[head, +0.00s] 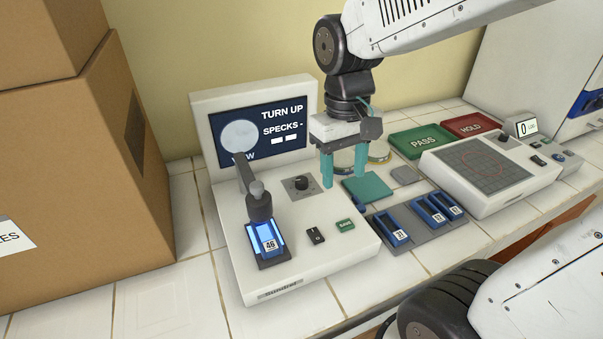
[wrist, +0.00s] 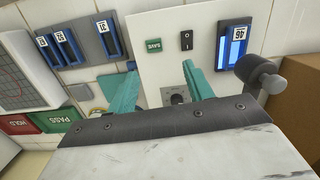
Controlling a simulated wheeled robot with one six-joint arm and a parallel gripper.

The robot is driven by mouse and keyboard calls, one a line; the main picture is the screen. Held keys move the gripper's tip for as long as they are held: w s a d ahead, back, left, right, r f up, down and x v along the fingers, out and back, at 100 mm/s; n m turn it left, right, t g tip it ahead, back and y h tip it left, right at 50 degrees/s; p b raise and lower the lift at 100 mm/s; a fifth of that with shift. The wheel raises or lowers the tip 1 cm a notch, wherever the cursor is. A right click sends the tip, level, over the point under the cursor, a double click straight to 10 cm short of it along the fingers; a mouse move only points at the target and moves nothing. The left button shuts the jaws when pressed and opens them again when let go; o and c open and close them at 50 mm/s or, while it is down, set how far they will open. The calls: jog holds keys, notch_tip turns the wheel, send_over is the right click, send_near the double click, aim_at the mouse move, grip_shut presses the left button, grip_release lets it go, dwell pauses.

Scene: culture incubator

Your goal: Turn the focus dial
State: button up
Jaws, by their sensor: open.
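The focus dial (head: 302,183) is a small black knob on a grey square plate on top of the white microscope unit (head: 331,253). In the wrist view the dial (wrist: 177,98) shows partly, low between the fingers, with its near side hidden by my gripper. My gripper (head: 343,183) has two teal fingers, open and empty, pointing down just right of the dial in the head view. The fingers do not touch the dial as far as I can see. The screen (head: 262,130) reads "TURN UP" and "SPECKS -" beside a pale disc.
A lit blue slide holder marked 46 (head: 266,240) sits under the eyepiece column (head: 258,200). A black switch (head: 315,236) and a green button (head: 345,225) are near the dial. A rack (head: 418,240) holds blue slides at right. Cardboard boxes (head: 75,180) stand left.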

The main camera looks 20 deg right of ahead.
send_over(302, 180)
jog(key=s, duration=0.4)
notch_tip(302, 180, down, 5)
jog(key=shift+n+t, duration=0.5)
jog(key=shift+n, duration=0.1)
jog(key=w, duration=0.4)
jog(key=shift+r, duration=0.25)
notch_tip(302, 180, down, 8)
jog(key=shift+w+r, duration=0.1)
jog(key=shift+r, duration=0.05)
jog(key=c, duration=1)
